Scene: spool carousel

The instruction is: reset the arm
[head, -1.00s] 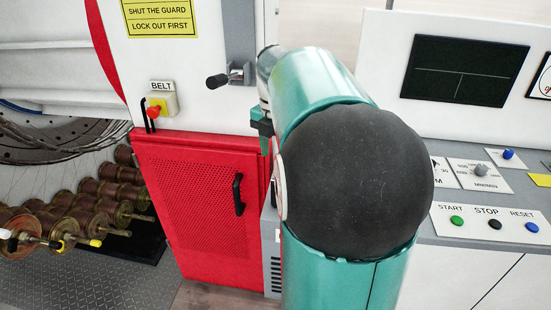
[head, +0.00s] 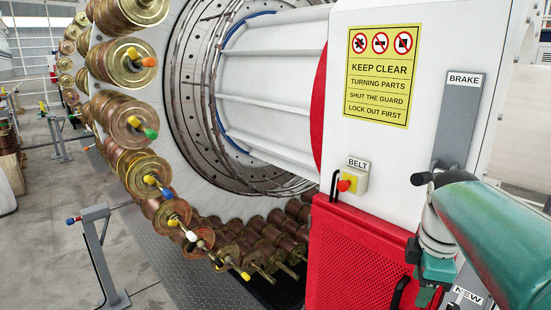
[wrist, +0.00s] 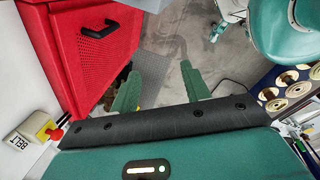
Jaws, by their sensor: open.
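My gripper (wrist: 160,76) shows in the wrist view as two green fingers standing well apart, with nothing between them. Grey floor shows beyond the fingers. In the head view my green arm comes in at the lower right, and my gripper (head: 428,292) hangs below the wrist in front of the machine housing. The fingertips are hard to make out there. The red guard door (head: 350,260) is just left of my gripper in the head view and upper left in the wrist view (wrist: 95,50).
The carousel wheel (head: 160,90) carries several copper spools at left. A belt switch (head: 350,180) with a red button sits on the white housing, and a grey brake slot (head: 458,125) is right of it. A grey stand (head: 100,255) is on the floor at left. Spools (wrist: 290,90) also show in the wrist view.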

